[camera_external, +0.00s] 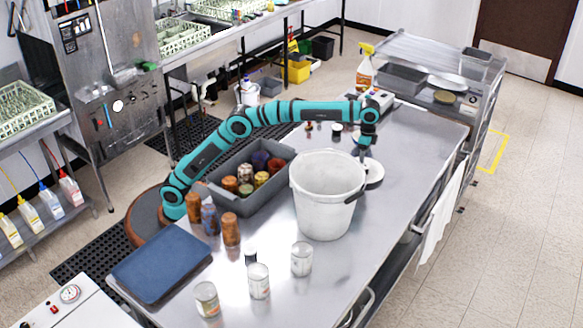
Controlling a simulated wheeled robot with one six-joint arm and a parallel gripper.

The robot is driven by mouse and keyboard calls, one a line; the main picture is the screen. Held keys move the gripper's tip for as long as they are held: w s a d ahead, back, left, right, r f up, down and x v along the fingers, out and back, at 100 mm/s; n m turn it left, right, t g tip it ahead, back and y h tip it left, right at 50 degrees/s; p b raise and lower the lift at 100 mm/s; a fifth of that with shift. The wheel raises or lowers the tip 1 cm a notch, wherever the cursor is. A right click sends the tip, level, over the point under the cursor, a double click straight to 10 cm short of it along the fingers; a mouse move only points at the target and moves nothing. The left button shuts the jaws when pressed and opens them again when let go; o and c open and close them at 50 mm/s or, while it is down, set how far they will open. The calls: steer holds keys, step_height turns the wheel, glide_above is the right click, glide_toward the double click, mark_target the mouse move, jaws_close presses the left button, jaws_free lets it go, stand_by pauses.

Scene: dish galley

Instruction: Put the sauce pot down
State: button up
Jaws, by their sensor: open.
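I cannot tell for sure which thing is the sauce pot. A small dark-topped pot (337,128) stands on the steel table (420,150) behind the bucket, left of my gripper. No held object shows in the jaws.
A grey tub (230,203) holds several jars. Several spice jars (231,230) and cans (302,258) stand around its near side. A blue board (160,262) lies at the near left. A spray bottle (365,72) stands at the far end. The table's right side is clear.

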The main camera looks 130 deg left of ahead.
steer(key=shift+r, duration=2.5)
steer(key=shift+d+r, duration=0.1)
steer(key=s+d+r+t+y, duration=0.2)
steer(key=s+d+r+t, duration=0.45)
steer(key=d+r, duration=0.75)
steer(key=s+d+r+m+t, duration=0.15)
steer(key=s+d+r, duration=0.25)
steer(key=s+d, duration=0.9)
steer(key=s+d+f+t, duration=0.3)
steer(key=s+d, duration=0.1)
steer(key=s, duration=0.7)
steer(key=s+d+f+t+h, duration=0.1)
steer(key=s+d+f+t, duration=0.2)
steer(key=s, duration=0.8)
steer(key=s+d+f+t+h, duration=0.1)
steer(key=s+d+f+t, duration=0.2)
steer(key=s+d, duration=0.3)
steer(key=s+f, duration=0.1)
steer(key=s, duration=0.4)
steer(key=shift+d+m, duration=0.35)
steer(key=shift+o, duration=0.4)
